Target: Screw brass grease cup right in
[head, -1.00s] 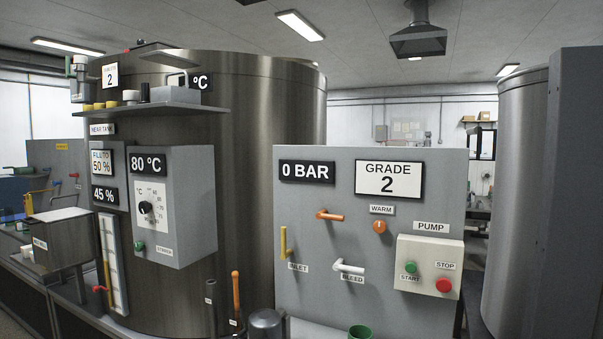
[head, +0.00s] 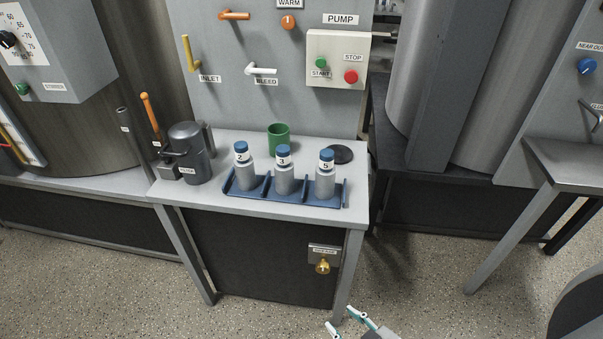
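The brass grease cup (head: 323,267) is a small gold knob on the dark front panel of the grey bench, near its right leg. It sits just below a small grey labelled plate (head: 325,250); the label is too small to read. My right gripper (head: 344,319) enters at the bottom edge, lower in the picture than the cup and apart from it. Its two fingertips are spread, with nothing seen between them. My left gripper is not in view.
The bench (head: 220,200) carries a blue rack (head: 253,193) with several blue-capped bottles, a green cup (head: 278,137), a black disc (head: 339,154) and a dark grey pot (head: 189,150). The bench's right leg (head: 348,272) stands close beside the cup. The floor in front is clear.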

